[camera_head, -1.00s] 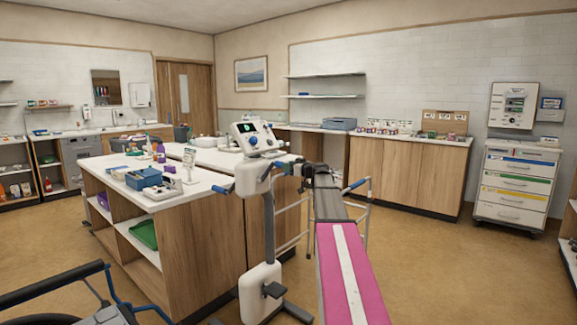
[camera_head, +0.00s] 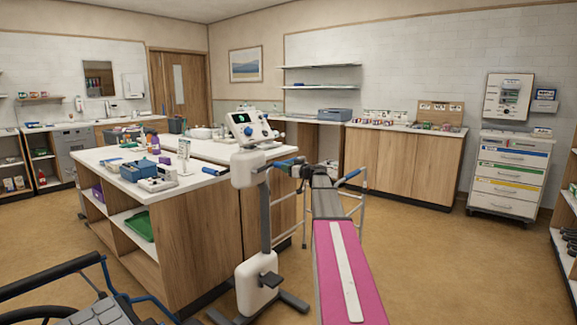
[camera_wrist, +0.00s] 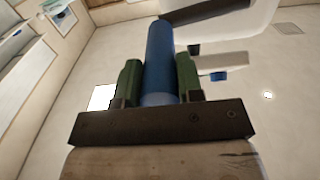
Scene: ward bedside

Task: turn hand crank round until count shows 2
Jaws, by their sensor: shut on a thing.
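The hand crank machine (camera_head: 247,172) is white and grey and stands upright on a floor base. Its tilted console (camera_head: 250,130) carries a small dark display with green on it, too small to read. One blue crank handle (camera_head: 288,162) sticks out on the right side, and the other (camera_head: 215,171) on the left. My gripper (camera_head: 299,168) is at the right handle. In the wrist view, the green finger pads of my gripper (camera_wrist: 160,82) are closed on both sides of the blue handle (camera_wrist: 160,50). The handle's far end is partly hidden by my gripper in the head view.
An island counter (camera_head: 185,232) with boxes and bottles stands close on the left of the machine. A walking frame (camera_head: 352,205) stands behind my arm. A wheelchair (camera_head: 75,295) is at the lower left. The floor on the right is clear up to the drawer cart (camera_head: 510,175).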

